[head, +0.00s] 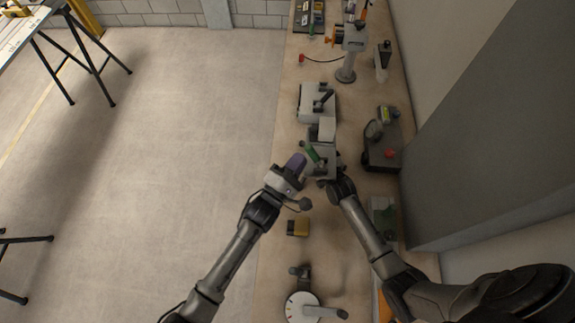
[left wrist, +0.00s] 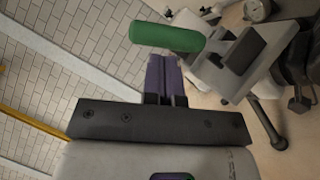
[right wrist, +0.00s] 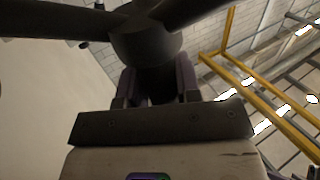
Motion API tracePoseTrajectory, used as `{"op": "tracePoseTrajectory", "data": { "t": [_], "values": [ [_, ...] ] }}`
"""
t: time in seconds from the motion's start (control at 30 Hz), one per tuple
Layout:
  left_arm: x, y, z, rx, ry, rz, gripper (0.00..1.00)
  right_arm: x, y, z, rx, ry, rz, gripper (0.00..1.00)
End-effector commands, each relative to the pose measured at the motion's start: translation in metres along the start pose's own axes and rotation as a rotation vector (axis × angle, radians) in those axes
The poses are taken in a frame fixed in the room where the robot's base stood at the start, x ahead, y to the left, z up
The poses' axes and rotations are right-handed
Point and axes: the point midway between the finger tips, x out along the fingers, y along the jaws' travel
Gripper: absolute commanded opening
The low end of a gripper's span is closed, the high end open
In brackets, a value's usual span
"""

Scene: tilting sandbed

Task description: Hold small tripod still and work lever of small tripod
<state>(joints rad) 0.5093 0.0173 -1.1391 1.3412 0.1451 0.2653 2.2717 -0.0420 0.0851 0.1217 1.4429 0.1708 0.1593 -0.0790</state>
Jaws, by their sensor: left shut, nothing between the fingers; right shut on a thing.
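The small tripod (head: 322,163) is a grey body on the bench with a green-handled lever (head: 313,153). In the left wrist view its grey body (left wrist: 222,75) and one dark leg with a round foot (left wrist: 268,128) show. My left gripper (head: 297,162) is shut and empty, its purple fingertips just beside the green handle (left wrist: 168,38); I cannot tell whether they touch. My right gripper (right wrist: 158,85) is shut on a dark hub of the tripod (right wrist: 147,40), from which dark legs spread. In the head view my right arm partly hides that grip.
The bench (head: 272,215) runs away from me, with open floor on its left. A grey lever box (head: 315,103) stands beyond the tripod, a dark gauge unit (head: 382,145) to its right. A yellow-black block (head: 297,228) and a white dial (head: 302,308) lie nearer.

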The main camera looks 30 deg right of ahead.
Motion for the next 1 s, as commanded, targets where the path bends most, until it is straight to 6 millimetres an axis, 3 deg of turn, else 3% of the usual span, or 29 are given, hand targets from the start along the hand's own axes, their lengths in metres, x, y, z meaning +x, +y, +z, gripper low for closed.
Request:
{"op": "tracePoseTrajectory", "data": {
  "t": [1.0],
  "values": [
    [0.0086, 0.0030, 0.0107, 0.073, 0.000, -0.048, 0.00, -0.0002, -0.0003, 0.0003, 0.000, -0.001, 0.000, 0.00]
  ]
}}
